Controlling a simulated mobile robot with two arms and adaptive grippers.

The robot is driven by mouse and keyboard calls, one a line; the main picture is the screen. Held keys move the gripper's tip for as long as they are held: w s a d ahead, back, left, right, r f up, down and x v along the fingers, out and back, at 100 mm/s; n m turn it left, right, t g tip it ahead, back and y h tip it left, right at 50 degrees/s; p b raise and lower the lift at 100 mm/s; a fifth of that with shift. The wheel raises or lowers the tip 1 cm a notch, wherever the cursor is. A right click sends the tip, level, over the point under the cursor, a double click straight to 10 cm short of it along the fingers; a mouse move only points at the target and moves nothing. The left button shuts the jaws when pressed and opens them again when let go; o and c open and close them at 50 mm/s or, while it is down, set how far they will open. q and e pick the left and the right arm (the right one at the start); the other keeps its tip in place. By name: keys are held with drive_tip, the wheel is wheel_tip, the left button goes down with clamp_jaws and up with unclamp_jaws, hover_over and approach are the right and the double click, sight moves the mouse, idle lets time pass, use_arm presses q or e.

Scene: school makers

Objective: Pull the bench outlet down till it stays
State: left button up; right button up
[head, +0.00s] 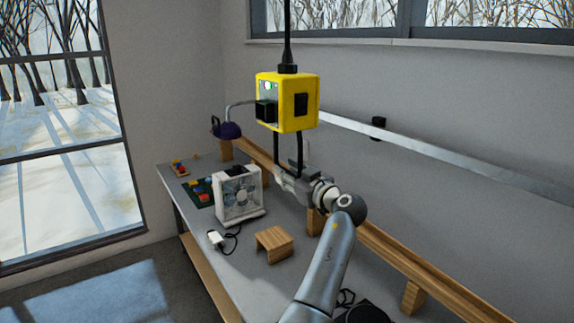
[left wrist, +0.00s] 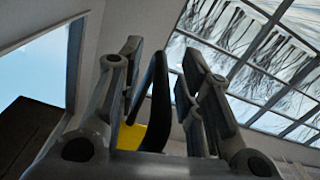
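The bench outlet (head: 296,102), a yellow box with black sockets and a small green light, hangs above the bench on a black cord (head: 288,40). A black loop handle (head: 276,150) hangs below it. My left gripper (head: 284,174) is at the lower end of this loop. In the left wrist view my left gripper (left wrist: 160,85) has its fingers apart, with the black handle (left wrist: 152,105) standing between them and a gap on the right side. Part of the yellow outlet (left wrist: 130,136) shows behind the gripper. My right gripper is not in view.
Below, the grey bench (head: 264,222) holds a white fan-fronted box (head: 238,193), a small wooden stand (head: 273,244), a white plug (head: 216,238), coloured blocks and a purple lamp (head: 228,130). A wooden rail (head: 385,248) runs along the back. The air around the outlet is clear.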

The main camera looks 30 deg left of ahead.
use_arm(q)
drive_tip(key=shift+w+a, duration=0.1)
drive_tip(key=shift+a, duration=0.35)
drive_tip(key=shift+c, duration=0.3)
clamp_jaws()
